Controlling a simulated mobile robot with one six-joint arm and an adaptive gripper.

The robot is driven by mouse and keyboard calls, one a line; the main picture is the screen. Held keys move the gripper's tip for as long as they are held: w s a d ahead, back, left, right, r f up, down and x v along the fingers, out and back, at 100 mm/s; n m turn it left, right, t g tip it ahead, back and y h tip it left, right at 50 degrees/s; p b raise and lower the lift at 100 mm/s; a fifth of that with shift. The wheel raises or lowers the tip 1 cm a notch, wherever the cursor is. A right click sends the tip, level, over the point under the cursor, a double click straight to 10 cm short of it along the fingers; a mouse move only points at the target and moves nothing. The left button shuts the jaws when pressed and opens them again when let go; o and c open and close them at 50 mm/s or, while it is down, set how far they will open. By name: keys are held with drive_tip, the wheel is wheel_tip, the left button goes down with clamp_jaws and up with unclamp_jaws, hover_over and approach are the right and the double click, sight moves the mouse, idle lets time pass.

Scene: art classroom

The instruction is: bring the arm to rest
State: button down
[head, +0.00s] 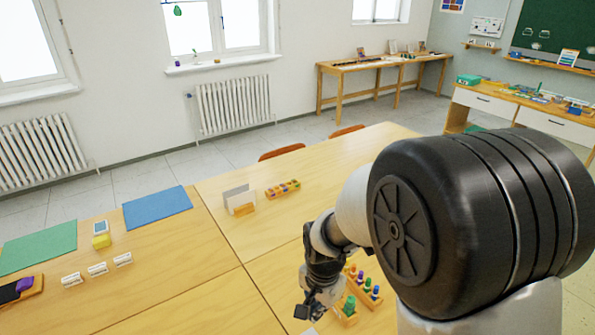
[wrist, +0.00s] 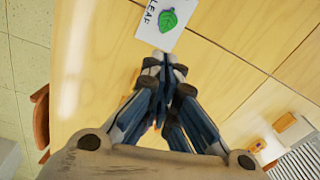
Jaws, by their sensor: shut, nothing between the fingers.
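My gripper (head: 312,303) hangs low over the wooden tables at the lower middle of the head view, with my arm coming down to it from the right. In the wrist view my gripper (wrist: 163,68) has its fingers drawn together, shut and empty. A white card (wrist: 163,22) with a green leaf and the word LEAF lies on the table beyond the fingertips. The gripper's exact height above the table cannot be told.
Beside my gripper are a wooden block with colored pegs (head: 368,292) and a green object (head: 349,306). A card holder (head: 240,203) and wooden tray (head: 283,190) stand farther back. Blue (head: 157,207) and green (head: 40,247) mats lie left. Chairs (head: 281,152) stand behind.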

drive_tip(key=s+d+r+n+t, duration=0.1)
drive_tip(key=s+d+r+n, duration=0.2)
drive_tip(key=r, duration=0.4)
drive_tip(key=s+d+r+n+t, duration=0.1)
drive_tip(key=s+d+r, duration=0.25)
drive_tip(key=r, duration=0.35)
drive_tip(key=s+d+r+n, duration=0.1)
drive_tip(key=s+r+n, duration=0.1)
drive_tip(key=s, duration=0.4)
drive_tip(key=s+d+r+n+t, duration=0.1)
drive_tip(key=s+d+r+n, duration=0.1)
drive_tip(key=s, duration=0.4)
drive_tip(key=shift+s+r+n+t, duration=0.3)
drive_tip(key=shift+s+r, duration=0.05)
drive_tip(key=shift+r, duration=0.45)
drive_tip(key=shift+a, duration=0.1)
